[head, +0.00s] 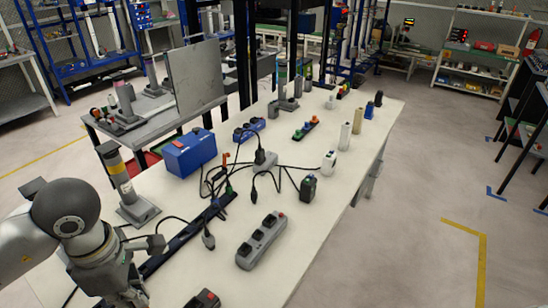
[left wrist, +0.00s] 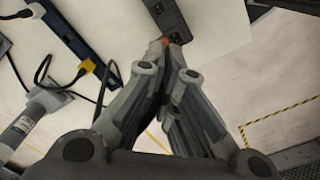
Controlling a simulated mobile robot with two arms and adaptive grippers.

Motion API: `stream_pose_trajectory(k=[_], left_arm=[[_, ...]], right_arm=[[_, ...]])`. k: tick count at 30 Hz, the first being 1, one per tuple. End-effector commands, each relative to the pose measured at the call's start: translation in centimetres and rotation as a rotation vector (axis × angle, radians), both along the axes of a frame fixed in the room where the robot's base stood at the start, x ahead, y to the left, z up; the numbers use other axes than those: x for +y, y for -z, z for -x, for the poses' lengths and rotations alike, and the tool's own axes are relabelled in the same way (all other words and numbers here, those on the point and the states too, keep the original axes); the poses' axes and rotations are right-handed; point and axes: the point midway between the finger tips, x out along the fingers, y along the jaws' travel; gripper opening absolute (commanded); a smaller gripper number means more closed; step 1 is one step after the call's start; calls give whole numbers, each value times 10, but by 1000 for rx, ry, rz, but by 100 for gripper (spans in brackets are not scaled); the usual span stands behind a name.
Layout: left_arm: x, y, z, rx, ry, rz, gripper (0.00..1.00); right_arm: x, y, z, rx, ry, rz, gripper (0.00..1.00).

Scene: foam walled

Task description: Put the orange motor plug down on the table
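My left gripper (left wrist: 171,47) is shut, its fingertips close together in the left wrist view. A small orange patch (left wrist: 163,40) shows at the fingertips. It looks like the orange motor plug, mostly hidden by the fingers. In the head view my left gripper (head: 132,292) is at the bottom left, by the near left part of the white table (head: 225,262). The plug cannot be made out there. My right gripper is in neither view.
A grey power strip (head: 262,241) lies on the table, and another (head: 205,299) at the bottom edge also shows beyond my fingertips (left wrist: 168,18). A long black strip (head: 182,237), a blue box (head: 190,153) and tangled black cables lie farther left. Bare table lies right of the grey strip.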

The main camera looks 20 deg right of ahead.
Motion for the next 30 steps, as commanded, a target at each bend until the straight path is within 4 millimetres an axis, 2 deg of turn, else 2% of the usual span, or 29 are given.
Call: stream_pose_trajectory(k=[8,24,30], left_arm=[[-24,5,-6,3,-388,3,0],[-69,8,-10,11,-1139,0,0],[-81,8,-10,11,-1350,-2,0]], right_arm=[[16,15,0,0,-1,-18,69],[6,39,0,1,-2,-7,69],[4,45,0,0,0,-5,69]])
